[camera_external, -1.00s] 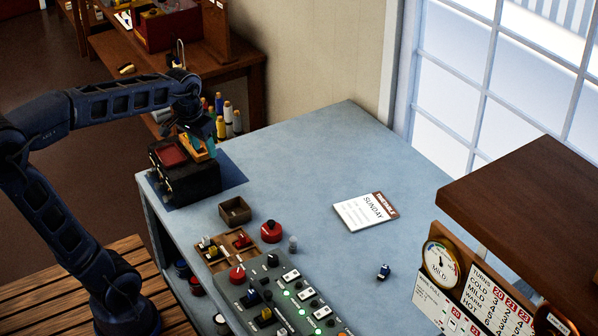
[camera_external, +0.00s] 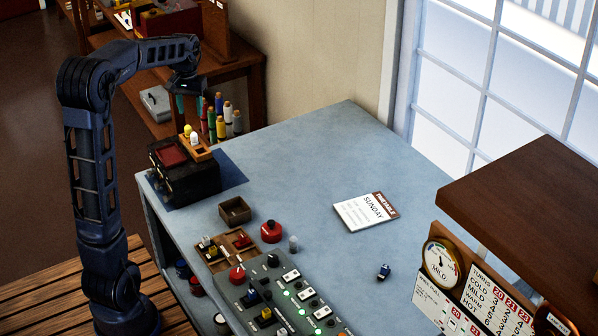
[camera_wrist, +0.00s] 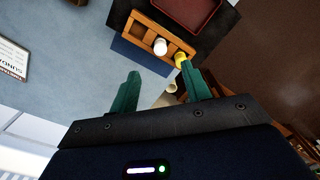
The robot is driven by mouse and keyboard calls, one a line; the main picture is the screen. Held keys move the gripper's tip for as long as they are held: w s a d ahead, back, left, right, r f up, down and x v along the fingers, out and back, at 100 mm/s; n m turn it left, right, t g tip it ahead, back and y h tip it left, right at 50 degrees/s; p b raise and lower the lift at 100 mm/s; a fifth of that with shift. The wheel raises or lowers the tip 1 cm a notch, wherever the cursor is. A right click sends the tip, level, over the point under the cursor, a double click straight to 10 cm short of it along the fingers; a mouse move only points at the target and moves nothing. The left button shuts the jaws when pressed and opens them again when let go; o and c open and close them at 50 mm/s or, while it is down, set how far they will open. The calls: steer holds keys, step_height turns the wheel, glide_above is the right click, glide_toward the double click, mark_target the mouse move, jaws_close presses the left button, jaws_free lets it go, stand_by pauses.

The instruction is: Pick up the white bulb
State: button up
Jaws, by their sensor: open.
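The white bulb (camera_external: 194,138) stands in a wooden rack (camera_external: 201,154) on top of a black box (camera_external: 193,181). In the wrist view the white bulb (camera_wrist: 160,46) sits in the rack (camera_wrist: 136,31), just beyond my fingertips. A yellow bulb (camera_external: 187,129) is beside it; it also shows in the wrist view (camera_wrist: 180,59), close to the right fingertip. My gripper (camera_wrist: 163,72) is open, with teal fingers apart and nothing between them. In the external view my gripper (camera_external: 192,103) hangs above the rack, clear of the bulb.
A red-lined tray (camera_external: 171,154) lies beside the rack on the box. Several coloured bottles (camera_external: 227,118) stand behind it. A small wooden box (camera_external: 235,210), a control panel (camera_external: 280,295) and a calendar card (camera_external: 365,211) are on the blue table (camera_external: 320,160). The table's middle is largely clear.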

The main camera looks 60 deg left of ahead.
mark_target(193, 133)
steer(key=shift+w+f, duration=0.1)
steer(key=shift+f, duration=5.1)
steer(key=shift+a, duration=0.1)
jaws_close()
steer(key=shift+r, duration=0.1)
